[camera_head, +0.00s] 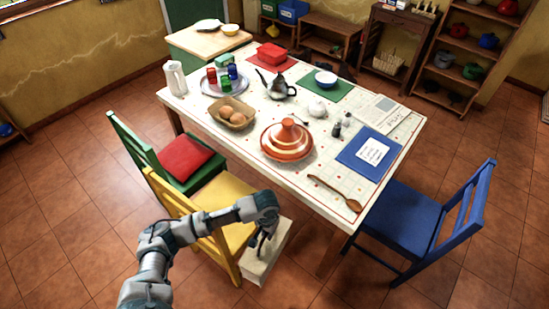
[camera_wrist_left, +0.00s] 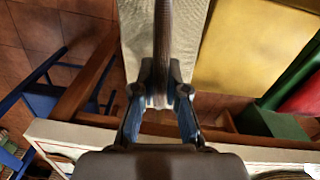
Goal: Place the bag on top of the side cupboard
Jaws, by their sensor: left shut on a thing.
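The bag (camera_head: 268,258) is a pale cream, box-shaped bag with a dark handle, hanging beside the yellow chair near the table's front left corner. My left gripper (camera_head: 264,234) is above it, shut on the handle. In the left wrist view, the brown handle runs between the fingers (camera_wrist_left: 160,100), with the pale bag (camera_wrist_left: 189,42) behind it. A low cupboard with a wooden top (camera_head: 195,45) stands at the back left beyond the table; it looks like the side cupboard. My right gripper is not in view.
The laid table (camera_head: 335,200) stands between the bag and the cupboard. The yellow chair (camera_head: 205,192), green chair (camera_head: 130,140) and blue chair (camera_head: 405,215) surround it. A white jug (camera_head: 175,78) stands at its far left corner. Floor left of the chairs is clear.

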